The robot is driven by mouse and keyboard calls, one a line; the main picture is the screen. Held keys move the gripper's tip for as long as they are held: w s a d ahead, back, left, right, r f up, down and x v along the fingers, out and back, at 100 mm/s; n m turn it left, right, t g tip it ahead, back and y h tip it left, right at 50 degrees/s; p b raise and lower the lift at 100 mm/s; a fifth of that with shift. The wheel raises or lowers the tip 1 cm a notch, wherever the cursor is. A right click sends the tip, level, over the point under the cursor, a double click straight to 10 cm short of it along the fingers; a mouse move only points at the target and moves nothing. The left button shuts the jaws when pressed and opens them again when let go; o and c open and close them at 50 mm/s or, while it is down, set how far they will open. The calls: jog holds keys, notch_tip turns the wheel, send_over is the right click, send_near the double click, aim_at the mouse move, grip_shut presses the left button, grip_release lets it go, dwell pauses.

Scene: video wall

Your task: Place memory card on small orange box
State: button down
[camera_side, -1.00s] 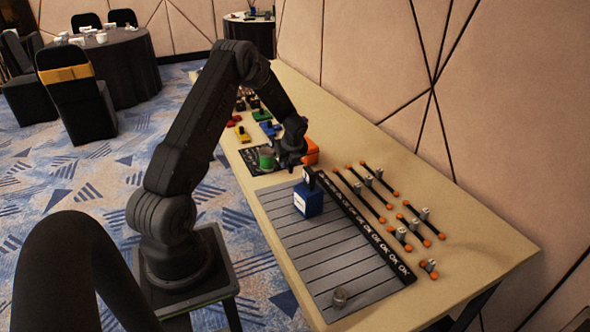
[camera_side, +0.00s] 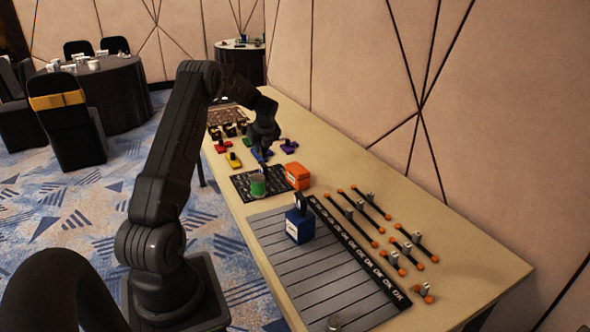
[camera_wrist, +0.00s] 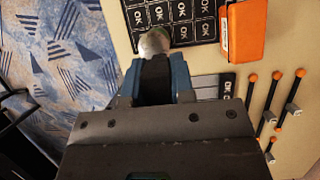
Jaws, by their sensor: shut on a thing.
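The small orange box (camera_side: 297,176) stands on the table beside a black mat; in the wrist view it is at the upper right (camera_wrist: 244,32). My gripper (camera_side: 262,156) is above the table, to the left of and beyond the orange box in the side view, apart from it. In the wrist view my gripper (camera_wrist: 157,75) is shut on a dark, flat piece, which I take for the memory card (camera_wrist: 155,82), between its blue-sided fingers. The card is too small to make out in the side view.
A blue box (camera_side: 299,227) stands on the grey slatted mat (camera_side: 318,270). Orange-ended rods (camera_side: 372,205) lie at the right. Coloured pieces (camera_side: 233,160) lie farther back.

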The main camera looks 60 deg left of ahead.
notch_tip(320, 180, up, 2)
jog(key=w+a, duration=0.2)
jog(key=w, duration=0.1)
send_over(298, 168)
jog(key=d, duration=0.2)
notch_tip(298, 168, down, 6)
jog(key=shift+s+a+f, duration=0.1)
jog(key=shift+f, duration=2.1)
jog(key=shift+f, duration=0.15)
jog(key=c, duration=1)
grip_release()
